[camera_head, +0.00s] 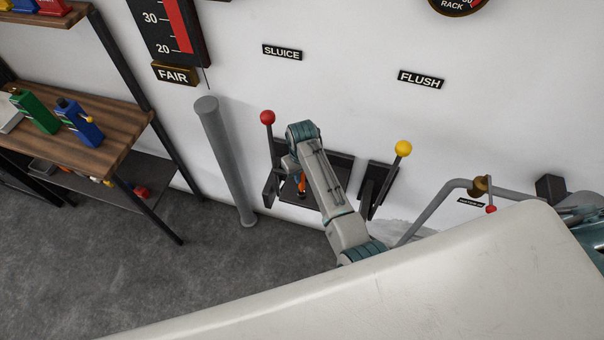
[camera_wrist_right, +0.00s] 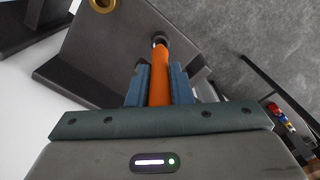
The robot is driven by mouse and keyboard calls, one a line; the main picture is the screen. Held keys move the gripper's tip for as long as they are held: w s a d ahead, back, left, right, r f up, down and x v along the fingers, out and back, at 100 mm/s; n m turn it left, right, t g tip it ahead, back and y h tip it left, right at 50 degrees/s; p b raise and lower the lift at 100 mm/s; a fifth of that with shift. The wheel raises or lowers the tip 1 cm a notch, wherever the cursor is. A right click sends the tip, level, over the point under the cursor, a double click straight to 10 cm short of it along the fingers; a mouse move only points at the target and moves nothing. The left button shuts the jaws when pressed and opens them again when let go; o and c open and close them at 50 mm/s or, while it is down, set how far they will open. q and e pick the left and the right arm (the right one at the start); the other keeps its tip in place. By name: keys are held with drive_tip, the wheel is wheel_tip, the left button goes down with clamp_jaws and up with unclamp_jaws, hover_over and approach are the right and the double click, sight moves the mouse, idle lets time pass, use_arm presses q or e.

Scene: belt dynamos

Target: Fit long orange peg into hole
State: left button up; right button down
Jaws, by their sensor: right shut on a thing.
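The long orange peg (camera_wrist_right: 160,85) is held between the two blue-grey fingers of my right gripper (camera_wrist_right: 160,88) in the right wrist view. A small orange part of the peg (camera_head: 301,183) also shows in the head view beside my arm. The peg's far end has a dark, ringed shape (camera_wrist_right: 159,38) at it, over or against a dark plate (camera_wrist_right: 125,45); I cannot tell whether it is in a hole. A brass-rimmed hole (camera_wrist_right: 103,4) shows at the plate's top edge. My right gripper is mostly hidden by its arm in the head view. My left gripper is out of view.
Levers with a red knob (camera_head: 267,117) and a yellow knob (camera_head: 403,148) stand either side of my right arm. A grey post (camera_head: 226,160) leans left of them. A wooden shelf (camera_head: 95,140) with coloured items stands farther left. Grey floor (camera_head: 210,275) is clear.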

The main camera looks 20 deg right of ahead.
idle(0.5)
drive_tip(key=shift+f, duration=0.95)
drive_tip(key=shift+r, duration=0.3)
drive_tip(key=shift+r, duration=0.35)
drive_tip(key=shift+f, duration=0.6)
idle(1.4)
drive_tip(key=c, duration=1.2)
unclamp_jaws()
drive_tip(key=shift+r, duration=0.1)
